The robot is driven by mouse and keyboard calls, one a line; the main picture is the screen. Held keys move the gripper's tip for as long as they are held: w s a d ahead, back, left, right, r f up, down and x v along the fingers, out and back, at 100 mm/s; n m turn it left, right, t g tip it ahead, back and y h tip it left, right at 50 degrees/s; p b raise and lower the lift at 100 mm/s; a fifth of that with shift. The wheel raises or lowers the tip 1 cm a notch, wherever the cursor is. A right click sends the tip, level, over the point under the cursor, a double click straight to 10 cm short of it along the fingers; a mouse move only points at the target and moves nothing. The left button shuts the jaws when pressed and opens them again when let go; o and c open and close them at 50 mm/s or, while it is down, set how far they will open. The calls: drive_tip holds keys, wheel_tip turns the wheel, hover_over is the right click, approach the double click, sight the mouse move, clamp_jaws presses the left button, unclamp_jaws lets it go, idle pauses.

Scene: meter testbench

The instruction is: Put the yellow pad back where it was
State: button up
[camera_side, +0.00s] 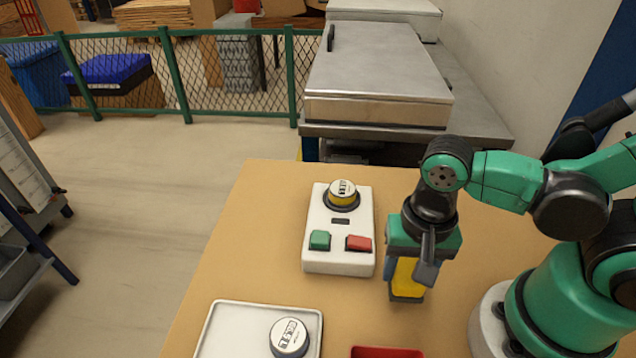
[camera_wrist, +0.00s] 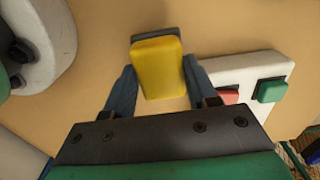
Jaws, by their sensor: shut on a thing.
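The yellow pad (camera_side: 404,277) is a small yellow block with a dark layer at its lower end. My gripper (camera_side: 411,272) is shut on it, pointing down, to the right of the white meter bench. In the wrist view the pad (camera_wrist: 157,68) sits between the two fingers of my gripper (camera_wrist: 160,80). I cannot tell whether its bottom touches the table. Part of the pad is hidden by the fingers in the side view.
The white bench (camera_side: 338,262) has a green button (camera_side: 320,240), a red button (camera_side: 358,243) and a round meter (camera_side: 342,192) seated at its far end. A white tray (camera_side: 214,335) holds another meter (camera_side: 289,337). A red tray (camera_side: 386,352) lies at the front edge.

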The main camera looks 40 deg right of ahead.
drive_tip(key=shift+f, duration=1.35)
drive_tip(key=o, duration=1.2)
drive_tip(key=shift+r, duration=0.1)
